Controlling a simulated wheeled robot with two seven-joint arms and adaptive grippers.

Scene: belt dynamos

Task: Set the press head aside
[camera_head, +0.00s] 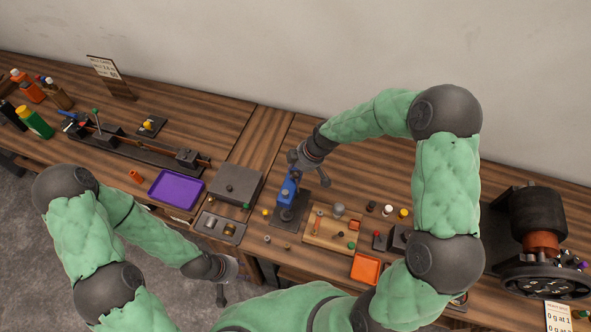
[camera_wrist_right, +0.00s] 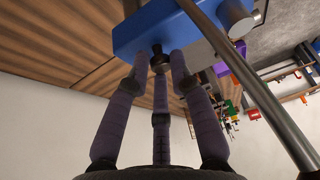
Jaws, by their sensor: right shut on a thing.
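The press head is a blue block (camera_head: 289,189) in the middle of the bench, above a dark base plate (camera_head: 288,222) that stands on the wood. In the right wrist view the blue block (camera_wrist_right: 160,30) fills the top, with a steel column beside it. My right gripper (camera_head: 298,172) reaches in from behind; its fingers (camera_wrist_right: 158,62) are shut on a small dark knob on the block. Whether the block is still on its column I cannot tell. My left gripper (camera_head: 222,294) hangs at the front edge of the bench, away from the press; its fingers are too small to read.
A wooden fixture (camera_head: 328,233) with small parts stands right of the press. A grey box (camera_head: 236,184) and a purple tray (camera_head: 176,189) lie left. An orange tray (camera_head: 366,268) is at the front right. A large dynamo (camera_head: 540,215) stands far right. Bare wood shows behind the press.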

